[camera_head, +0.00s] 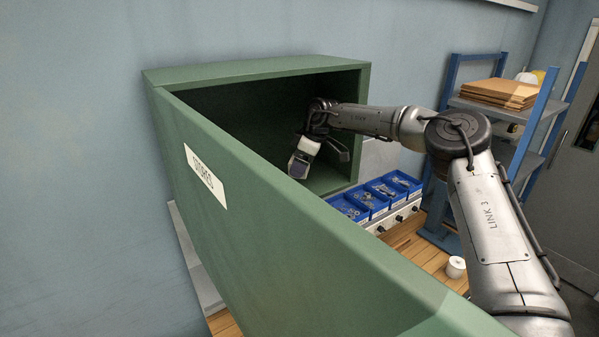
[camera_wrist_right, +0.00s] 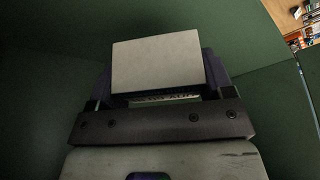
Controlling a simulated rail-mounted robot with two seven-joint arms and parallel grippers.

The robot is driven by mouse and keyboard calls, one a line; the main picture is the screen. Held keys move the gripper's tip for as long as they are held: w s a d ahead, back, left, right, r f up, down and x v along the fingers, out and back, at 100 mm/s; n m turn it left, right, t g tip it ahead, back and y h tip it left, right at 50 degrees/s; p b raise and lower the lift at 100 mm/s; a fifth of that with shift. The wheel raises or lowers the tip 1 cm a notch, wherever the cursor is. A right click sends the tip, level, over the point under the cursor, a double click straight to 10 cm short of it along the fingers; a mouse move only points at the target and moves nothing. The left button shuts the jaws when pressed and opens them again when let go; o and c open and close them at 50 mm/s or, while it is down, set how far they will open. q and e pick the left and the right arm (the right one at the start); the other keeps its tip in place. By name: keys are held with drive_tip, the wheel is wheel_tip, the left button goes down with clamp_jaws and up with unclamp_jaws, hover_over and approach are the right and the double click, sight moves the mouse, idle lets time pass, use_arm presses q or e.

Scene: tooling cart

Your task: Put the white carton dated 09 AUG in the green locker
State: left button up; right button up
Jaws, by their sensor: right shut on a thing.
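The green locker (camera_head: 262,66) stands with its door (camera_head: 245,200) swung open toward me; the door carries a white label. My right gripper (camera_head: 299,167) is inside the locker, pointing down near the opening. In the right wrist view it is shut on a white carton (camera_wrist_right: 156,62), held between its two dark fingers (camera_wrist_right: 160,85). The carton's plain pale face shows; a strip of dark print near the fingers is too small to read, so I cannot confirm the date. The carton is not clearly distinguishable in the head view. My left gripper is out of view.
Blue bins (camera_head: 376,197) of small parts stand right of the locker. A small white roll (camera_head: 455,267) sits on the wooden bench (camera_head: 430,252). A blue shelf rack (camera_head: 530,115) bearing brown cardboard (camera_head: 498,92) stands at the right. The open door hides the left bench.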

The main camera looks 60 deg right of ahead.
drive_tip(key=shift+f+p, duration=0.9)
drive_tip(key=shift+f, duration=0.5)
drive_tip(key=shift+w+d+f+p, duration=0.1)
drive_tip(key=shift+w+f+p, duration=0.15)
drive_tip(key=shift+f+p, duration=0.3)
drive_tip(key=shift+f, duration=0.15)
drive_tip(key=shift+f+b, duration=0.15)
drive_tip(key=shift+b, duration=0.15)
drive_tip(key=o, duration=1.2)
